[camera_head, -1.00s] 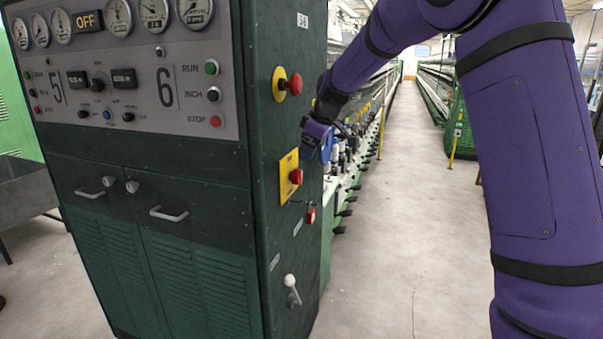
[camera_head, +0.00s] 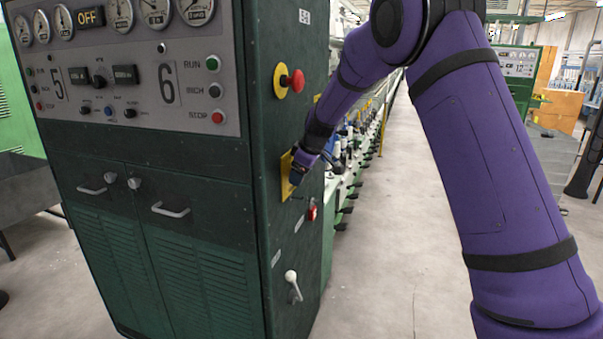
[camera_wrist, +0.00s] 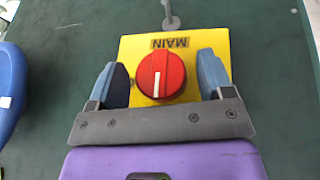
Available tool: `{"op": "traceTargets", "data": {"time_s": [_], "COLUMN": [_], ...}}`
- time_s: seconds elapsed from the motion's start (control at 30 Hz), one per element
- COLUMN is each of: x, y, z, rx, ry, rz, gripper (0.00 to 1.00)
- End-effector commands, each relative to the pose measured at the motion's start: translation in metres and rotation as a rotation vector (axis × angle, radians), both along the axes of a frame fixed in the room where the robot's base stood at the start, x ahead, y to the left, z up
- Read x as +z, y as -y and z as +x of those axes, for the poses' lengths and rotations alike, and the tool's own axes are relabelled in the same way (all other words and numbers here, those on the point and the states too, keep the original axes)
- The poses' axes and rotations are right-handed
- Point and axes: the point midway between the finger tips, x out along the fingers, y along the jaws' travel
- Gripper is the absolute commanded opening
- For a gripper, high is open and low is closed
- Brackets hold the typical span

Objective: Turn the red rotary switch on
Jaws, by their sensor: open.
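The red rotary switch (camera_wrist: 161,75) sits on a yellow plate (camera_wrist: 130,48) marked MAIN in the wrist view. A white mark on its face points toward the gripper side of the picture. My gripper (camera_wrist: 162,82) is open, with one blue finger on each side of the knob and a visible gap to both. In the head view my gripper (camera_head: 297,172) is at the yellow plate (camera_head: 286,178) on the side of the green cabinet (camera_head: 285,235), and it hides the red switch there.
Above the plate is a red mushroom button (camera_head: 296,81) on a yellow base. Open floor lies to the right.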

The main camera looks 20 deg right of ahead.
Motion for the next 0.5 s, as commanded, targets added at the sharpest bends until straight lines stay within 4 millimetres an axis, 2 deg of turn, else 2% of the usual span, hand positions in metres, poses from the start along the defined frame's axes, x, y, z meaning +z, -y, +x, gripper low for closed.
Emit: {"op": "traceTargets", "data": {"time_s": [0.17, 0.37, 0.5], "x": [0.0001, 0.0002, 0.0004], "y": [0.0000, 0.0001, 0.0005], "z": [0.0000, 0.0000, 0.0002], "rx": [0.000, 0.000, -0.001], "ry": [0.000, 0.000, -0.001], "rz": [0.000, 0.000, 0.001], "gripper": [0.72, 0.26, 0.27]}}
